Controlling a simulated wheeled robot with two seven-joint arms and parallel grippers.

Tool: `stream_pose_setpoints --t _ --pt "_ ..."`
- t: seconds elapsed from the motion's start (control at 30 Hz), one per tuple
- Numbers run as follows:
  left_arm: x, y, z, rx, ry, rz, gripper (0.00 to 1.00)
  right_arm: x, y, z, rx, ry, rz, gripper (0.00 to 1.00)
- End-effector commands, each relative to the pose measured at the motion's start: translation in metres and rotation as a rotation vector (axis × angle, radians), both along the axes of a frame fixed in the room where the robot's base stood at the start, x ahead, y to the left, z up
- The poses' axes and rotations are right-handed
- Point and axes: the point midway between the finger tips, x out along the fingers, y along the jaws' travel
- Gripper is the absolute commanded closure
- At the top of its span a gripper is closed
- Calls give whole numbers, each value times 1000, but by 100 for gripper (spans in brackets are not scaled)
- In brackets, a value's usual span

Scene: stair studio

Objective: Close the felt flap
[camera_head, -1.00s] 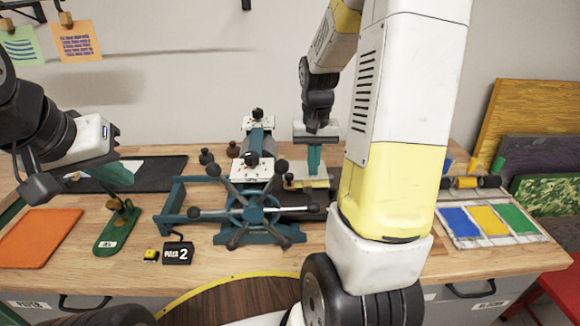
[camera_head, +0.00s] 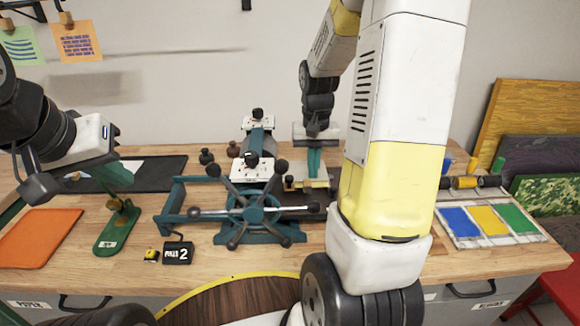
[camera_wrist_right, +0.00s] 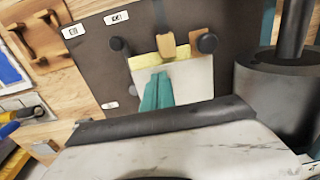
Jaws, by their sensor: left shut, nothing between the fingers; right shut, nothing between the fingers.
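The bed of a teal press carries a dark plate (camera_wrist_right: 125,65). On it lies a pale sheet (camera_wrist_right: 196,78) with a yellow edge and a wooden tab (camera_wrist_right: 167,46), between two black knobs. It also shows behind the wheel in the head view (camera_head: 318,184). This may be the felt flap, but I cannot tell for sure. My right gripper (camera_head: 314,170) is shut and empty, pointing down at the pale sheet. Its teal fingers (camera_wrist_right: 157,92) overlap the sheet; contact is unclear. My left gripper (camera_head: 128,172) is shut and empty, over the left of the bench.
The press's spoked wheel (camera_head: 252,213) stands in front of the bed. A dark roller (camera_wrist_right: 282,88) is close on the right in the wrist view. A green stand (camera_head: 118,228), an orange sheet (camera_head: 38,238) and a colour tray (camera_head: 488,222) lie on the bench.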

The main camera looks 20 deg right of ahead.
Motion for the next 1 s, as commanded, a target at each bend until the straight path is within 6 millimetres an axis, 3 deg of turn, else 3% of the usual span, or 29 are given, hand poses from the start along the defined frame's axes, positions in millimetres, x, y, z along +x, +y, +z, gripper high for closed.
stream_pose_setpoints --t 0.7,1.0 --pt "0 0 0 0 0 0 100 -1 1 58 0 4 2 100" --pt "0 0 0 0 0 0 100 -1 1 63 0 4 2 100"
